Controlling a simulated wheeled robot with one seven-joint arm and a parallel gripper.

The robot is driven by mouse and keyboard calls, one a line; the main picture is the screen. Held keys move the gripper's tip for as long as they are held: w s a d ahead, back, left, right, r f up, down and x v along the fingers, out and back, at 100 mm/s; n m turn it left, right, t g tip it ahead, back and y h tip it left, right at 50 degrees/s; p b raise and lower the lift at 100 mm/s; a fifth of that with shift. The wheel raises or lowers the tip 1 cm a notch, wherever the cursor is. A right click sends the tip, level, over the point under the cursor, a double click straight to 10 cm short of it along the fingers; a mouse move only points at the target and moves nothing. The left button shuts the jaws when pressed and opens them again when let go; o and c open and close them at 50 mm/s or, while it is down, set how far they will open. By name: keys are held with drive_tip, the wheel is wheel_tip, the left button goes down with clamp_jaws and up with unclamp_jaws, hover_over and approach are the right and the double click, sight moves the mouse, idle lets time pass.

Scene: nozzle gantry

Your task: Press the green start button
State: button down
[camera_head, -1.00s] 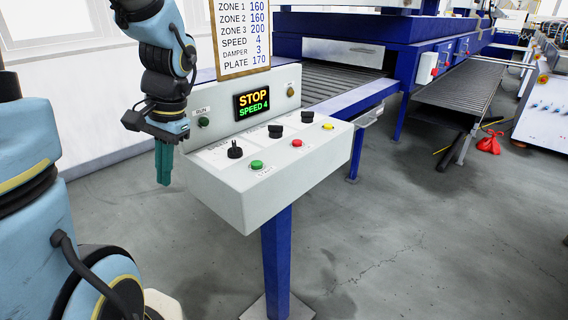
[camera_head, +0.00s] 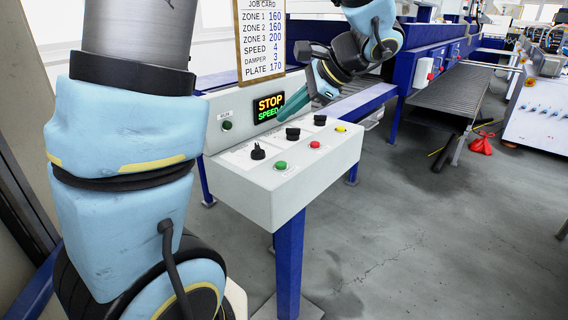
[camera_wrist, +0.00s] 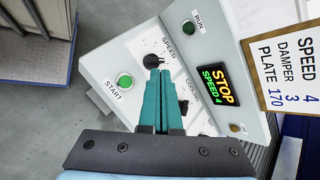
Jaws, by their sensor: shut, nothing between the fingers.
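The green start button (camera_head: 281,165) sits on the sloped top of the white control box, near its front edge. It also shows in the wrist view (camera_wrist: 125,81), beside the label START. My gripper (camera_head: 284,115) is above the right rear part of the box in the head view, with its teal fingers shut and empty, pointing left and down. In the wrist view my gripper (camera_wrist: 157,78) has its fingertips over the black SPEED knob, to the right of the start button and apart from it. The display (camera_head: 268,107) reads STOP and SPEED 4, partly covered by the fingers in the head view.
Black knobs (camera_head: 258,151), a red button (camera_head: 315,145) and a yellow button (camera_head: 341,128) share the panel. A green RUN lamp (camera_head: 227,125) is on the upright face. A job card (camera_head: 260,40) stands above. A blue conveyor (camera_head: 360,98) runs behind. The floor in front is clear.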

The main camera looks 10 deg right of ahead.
sight(286, 164)
drive_tip(key=shift+f, duration=0.1)
wheel_tip(286, 164, down, 9)
drive_tip(key=b, duration=0.7)
drive_tip(key=shift+a, duration=0.1)
idle(1.8)
drive_tip(key=shift+f, duration=0.3)
drive_tip(key=shift+f+b, duration=0.45)
drive_tip(key=shift+b, duration=0.1)
idle(0.5)
drive_tip(key=shift+r, duration=0.15)
drive_tip(key=shift+r+p, duration=0.8)
